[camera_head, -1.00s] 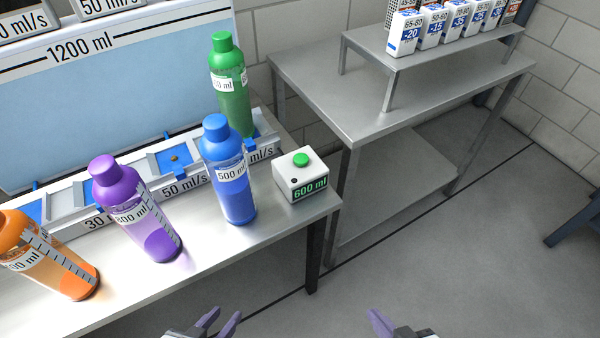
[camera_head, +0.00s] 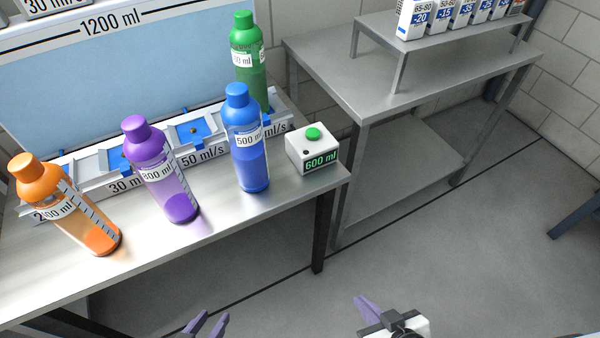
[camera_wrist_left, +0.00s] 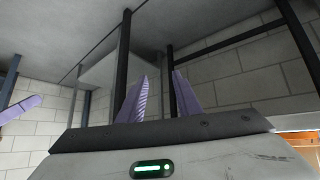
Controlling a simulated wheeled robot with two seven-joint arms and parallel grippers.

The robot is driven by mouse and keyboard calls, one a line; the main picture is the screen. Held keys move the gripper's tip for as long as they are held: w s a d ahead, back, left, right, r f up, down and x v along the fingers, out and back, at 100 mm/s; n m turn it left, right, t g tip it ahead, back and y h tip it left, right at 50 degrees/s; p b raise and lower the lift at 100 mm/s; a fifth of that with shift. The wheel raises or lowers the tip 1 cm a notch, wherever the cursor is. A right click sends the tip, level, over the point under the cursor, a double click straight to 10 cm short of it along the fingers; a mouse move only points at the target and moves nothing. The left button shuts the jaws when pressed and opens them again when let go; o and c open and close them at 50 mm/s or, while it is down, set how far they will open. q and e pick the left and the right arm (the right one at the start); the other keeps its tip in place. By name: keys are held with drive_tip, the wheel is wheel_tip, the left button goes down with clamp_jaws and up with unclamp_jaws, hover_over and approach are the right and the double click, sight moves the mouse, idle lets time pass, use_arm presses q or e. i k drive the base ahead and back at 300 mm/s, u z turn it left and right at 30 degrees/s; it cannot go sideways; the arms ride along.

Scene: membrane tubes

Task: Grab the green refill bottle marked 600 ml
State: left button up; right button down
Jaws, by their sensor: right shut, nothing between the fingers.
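The green bottle (camera_head: 248,68) stands upright at the back of the bench, in the right part of the dosing rack. Its label ends in "0 ml"; the full number is not readable. The blue bottle (camera_head: 249,160) partly hides its lower part. My left gripper (camera_head: 206,323) is open and empty, low in front of the bench and well away from the bottle. Its spread purple fingers also show in the left wrist view (camera_wrist_left: 160,85). My right gripper (camera_head: 367,308) is shut and empty, low at the right of the bench.
Orange (camera_head: 92,225) and purple (camera_head: 168,185) bottles stand in front of the rack (camera_head: 120,183). A white box (camera_head: 312,153) with a green button reads "600 ml" at the bench's right end. A second metal table (camera_head: 400,70) stands behind right. Floor in front is clear.

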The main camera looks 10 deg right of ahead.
sight(246, 39)
drive_tip(key=z, duration=0.05)
drive_tip(key=k, duration=0.55)
drive_tip(key=z, duration=0.65)
drive_tip(key=i, duration=0.85)
drive_tip(key=u, duration=2.1)
drive_tip(key=i, duration=0.3)
drive_tip(key=z, duration=0.05)
